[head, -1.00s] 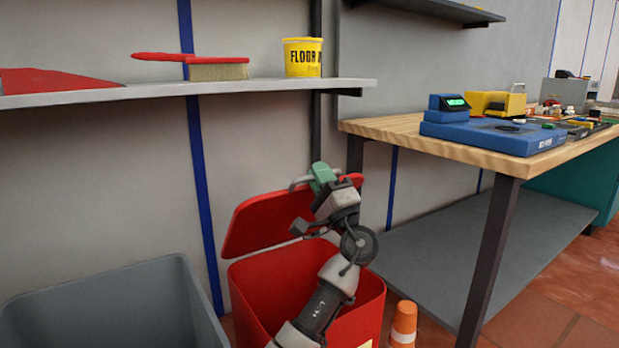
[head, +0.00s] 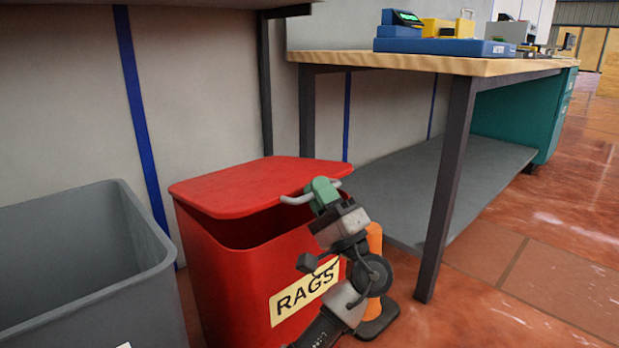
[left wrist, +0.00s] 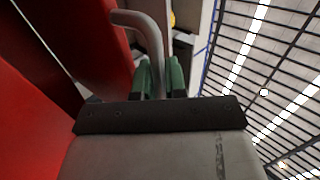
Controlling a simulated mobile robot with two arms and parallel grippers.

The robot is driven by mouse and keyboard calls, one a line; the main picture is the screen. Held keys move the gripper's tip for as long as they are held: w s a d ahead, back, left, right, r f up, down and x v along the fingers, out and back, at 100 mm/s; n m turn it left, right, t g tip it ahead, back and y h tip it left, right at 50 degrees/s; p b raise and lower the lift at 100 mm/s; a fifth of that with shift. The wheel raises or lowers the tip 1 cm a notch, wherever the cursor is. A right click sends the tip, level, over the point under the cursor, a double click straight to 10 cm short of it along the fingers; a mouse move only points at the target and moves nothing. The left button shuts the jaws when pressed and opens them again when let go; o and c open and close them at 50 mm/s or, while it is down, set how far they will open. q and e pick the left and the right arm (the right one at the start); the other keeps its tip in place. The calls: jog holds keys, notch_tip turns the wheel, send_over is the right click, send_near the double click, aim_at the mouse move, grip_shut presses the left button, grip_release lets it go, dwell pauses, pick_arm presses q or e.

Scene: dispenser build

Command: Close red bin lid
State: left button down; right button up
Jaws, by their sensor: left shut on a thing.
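The red bin (head: 232,278) with a RAGS label stands on the floor, left of the workbench. Its red lid (head: 250,188) is hinged at the back and tilted partly open, with a dark gap under its front edge. A grey bar handle (head: 296,200) sticks out at the lid's front right. My left gripper (head: 324,190), with green fingers, is shut on this handle. In the left wrist view the green fingers (left wrist: 160,78) clasp the grey handle (left wrist: 140,22), and the red lid (left wrist: 98,45) is beside them. My right gripper is not in view.
A grey open bin (head: 80,260) stands close on the left. An orange cone (head: 373,240) with a dark base is right of the red bin, partly behind my arm. A wooden-topped workbench (head: 420,62) with a lower shelf is at the right. Floor is clear front right.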

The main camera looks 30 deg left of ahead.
pick_arm(q)
notch_tip(320, 180, down, 8)
jog(key=d+b, duration=0.1)
jog(key=b, duration=0.3)
jog(key=shift+s, duration=0.15)
jog(key=c, duration=1.3)
grip_release()
jog(key=shift+f, duration=0.15)
jog(key=shift+o, duration=0.5)
